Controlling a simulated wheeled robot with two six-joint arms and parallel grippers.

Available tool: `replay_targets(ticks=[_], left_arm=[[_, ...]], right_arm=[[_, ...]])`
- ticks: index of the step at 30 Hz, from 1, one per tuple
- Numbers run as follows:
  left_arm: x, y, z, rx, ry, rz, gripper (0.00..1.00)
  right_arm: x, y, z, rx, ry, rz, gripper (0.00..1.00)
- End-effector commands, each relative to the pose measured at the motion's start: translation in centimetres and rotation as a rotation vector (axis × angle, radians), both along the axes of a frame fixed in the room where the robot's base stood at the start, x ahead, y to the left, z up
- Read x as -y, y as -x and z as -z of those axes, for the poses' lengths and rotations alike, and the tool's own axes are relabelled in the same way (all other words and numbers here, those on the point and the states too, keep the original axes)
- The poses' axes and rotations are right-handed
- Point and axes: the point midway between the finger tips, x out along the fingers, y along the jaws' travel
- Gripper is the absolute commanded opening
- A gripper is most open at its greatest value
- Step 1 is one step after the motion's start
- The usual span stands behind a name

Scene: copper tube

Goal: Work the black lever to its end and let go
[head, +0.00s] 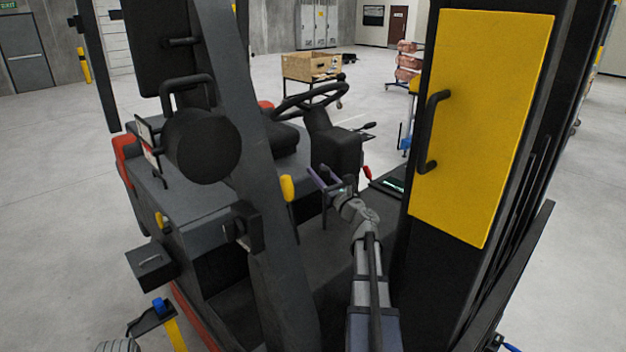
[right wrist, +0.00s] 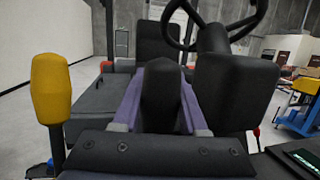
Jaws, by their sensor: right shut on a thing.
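The black lever (right wrist: 160,93) stands between the purple fingers of my right gripper in the right wrist view. Its knob is dark and stands roughly upright. My right gripper (head: 322,180) is shut on the lever, inside the forklift's cab area; it also shows in the right wrist view (right wrist: 158,98). In the head view the lever is mostly hidden or too small to make out beside the fingers. My left gripper is not in view.
A yellow-knobbed lever (head: 287,188) stands left of my right gripper, and a red-knobbed one (head: 367,173) to the right. The steering wheel (head: 312,97) and seat lie beyond. A dark pillar (head: 250,150) rises at left. A yellow panel (head: 480,125) with black handle stands at right.

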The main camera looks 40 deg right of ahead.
Motion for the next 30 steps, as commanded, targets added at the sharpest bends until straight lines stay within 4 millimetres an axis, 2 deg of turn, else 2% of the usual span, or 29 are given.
replay_targets(ticks=[1,3,14,15,22,30], left_arm=[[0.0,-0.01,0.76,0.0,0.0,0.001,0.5],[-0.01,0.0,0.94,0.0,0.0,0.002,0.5],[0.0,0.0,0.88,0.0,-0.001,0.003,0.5],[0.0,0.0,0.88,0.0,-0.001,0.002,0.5],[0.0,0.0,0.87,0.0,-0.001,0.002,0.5],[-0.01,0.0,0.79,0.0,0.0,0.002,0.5]], right_arm=[[-0.12,0.53,0.38,0.018,0.0,0.0,0.0],[-0.06,0.87,0.14,0.037,-0.001,0.001,0.0],[0.01,1.06,-0.15,0.048,0.001,0.002,0.0],[0.01,1.06,-0.15,0.048,0.001,0.002,0.47],[0.07,1.04,-0.16,0.048,-0.001,0.003,0.72],[0.06,1.02,-0.23,0.048,-0.001,0.002,0.72]])
